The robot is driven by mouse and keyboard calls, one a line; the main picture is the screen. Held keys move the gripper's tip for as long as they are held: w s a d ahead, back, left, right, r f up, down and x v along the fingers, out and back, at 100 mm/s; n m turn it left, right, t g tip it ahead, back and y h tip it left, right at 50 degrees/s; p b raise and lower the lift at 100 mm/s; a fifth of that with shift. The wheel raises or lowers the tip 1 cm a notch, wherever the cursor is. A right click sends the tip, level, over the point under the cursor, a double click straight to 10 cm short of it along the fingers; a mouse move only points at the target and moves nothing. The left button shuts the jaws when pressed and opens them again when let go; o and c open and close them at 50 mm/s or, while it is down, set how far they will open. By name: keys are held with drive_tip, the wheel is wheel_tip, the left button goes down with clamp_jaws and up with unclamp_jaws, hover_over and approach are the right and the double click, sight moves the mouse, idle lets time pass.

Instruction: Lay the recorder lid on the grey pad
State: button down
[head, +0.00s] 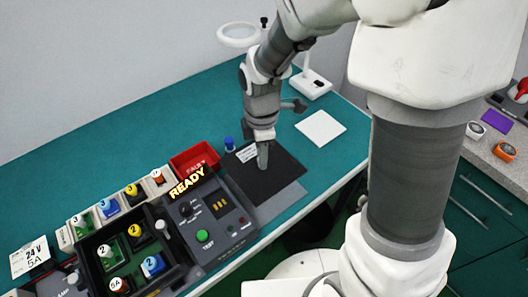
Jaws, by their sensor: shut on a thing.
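The recorder lid appears to be the dark flat plate (283,168) with a white label at its upper left corner. My gripper (263,162) points down at the middle of the plate and is shut on it; its fingertips and the exact grip are hard to make out. The grey pad (284,203) shows as a lighter strip along the plate's near edge, and the rest of it seems hidden under the plate. I cannot tell whether the plate touches the pad or is slightly above it.
Left of the plate stands a test unit (210,220) marked READY, with a red bin (194,160) behind it and a rack of numbered modules (120,262). A small blue-topped object (229,144) is close by. A white square (320,128) and magnifier lamp (311,84) stand right and behind.

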drive_tip(key=shift+f+b, duration=3.6)
drive_tip(key=shift+f, duration=1.05)
drive_tip(key=shift+f, duration=0.2)
drive_tip(key=c, duration=0.6)
unclamp_jaws()
drive_tip(key=shift+o, duration=0.2)
drive_tip(key=shift+r+p, duration=2.7)
drive_tip(key=shift+r, duration=0.85)
